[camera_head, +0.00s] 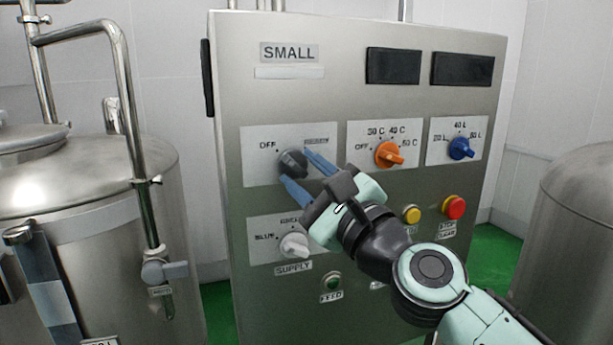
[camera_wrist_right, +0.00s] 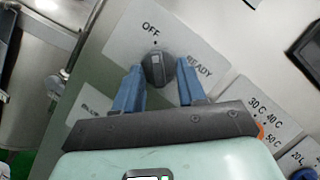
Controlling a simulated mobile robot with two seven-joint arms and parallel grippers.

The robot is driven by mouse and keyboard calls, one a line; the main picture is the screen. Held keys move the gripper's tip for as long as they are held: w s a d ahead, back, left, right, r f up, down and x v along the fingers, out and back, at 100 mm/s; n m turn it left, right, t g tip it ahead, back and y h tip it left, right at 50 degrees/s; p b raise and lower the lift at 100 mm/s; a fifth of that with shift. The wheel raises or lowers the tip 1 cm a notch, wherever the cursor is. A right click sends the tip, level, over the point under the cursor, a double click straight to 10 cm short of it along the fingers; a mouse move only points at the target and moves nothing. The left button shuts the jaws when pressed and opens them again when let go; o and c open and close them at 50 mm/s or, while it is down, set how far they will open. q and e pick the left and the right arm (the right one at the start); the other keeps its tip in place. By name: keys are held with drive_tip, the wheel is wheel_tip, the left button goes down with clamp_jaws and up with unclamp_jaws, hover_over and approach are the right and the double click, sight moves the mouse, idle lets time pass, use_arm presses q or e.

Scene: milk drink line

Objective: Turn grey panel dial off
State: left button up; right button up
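The dark grey dial (camera_head: 293,163) sits on a pale plate at the upper left of the steel control panel, with "OFF" to its upper left and a partly covered label to its right. In the right wrist view the dial (camera_wrist_right: 158,70) shows a small light mark near its top, towards the dot under "OFF"; the other label reads "READY". My right gripper (camera_head: 296,167) reaches the dial from the lower right. Its two blue fingers stand open on either side of the dial, with a gap visible on each side in the wrist view (camera_wrist_right: 159,66). My left gripper is not in view.
An orange dial (camera_head: 389,154) and a blue dial (camera_head: 460,149) are to the right. A whitish supply dial (camera_head: 294,246) is below, near my gripper. Yellow (camera_head: 411,214), red (camera_head: 454,207) and green (camera_head: 332,281) buttons sit lower. Steel tanks flank the panel.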

drive_tip(key=shift+f, duration=0.1)
drive_tip(key=shift+s+d, duration=0.1)
drive_tip(key=shift+s, duration=0.05)
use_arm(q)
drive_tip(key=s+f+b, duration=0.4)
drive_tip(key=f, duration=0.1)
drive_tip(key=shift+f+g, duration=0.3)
use_arm(e)
drive_tip(key=v, duration=1.3)
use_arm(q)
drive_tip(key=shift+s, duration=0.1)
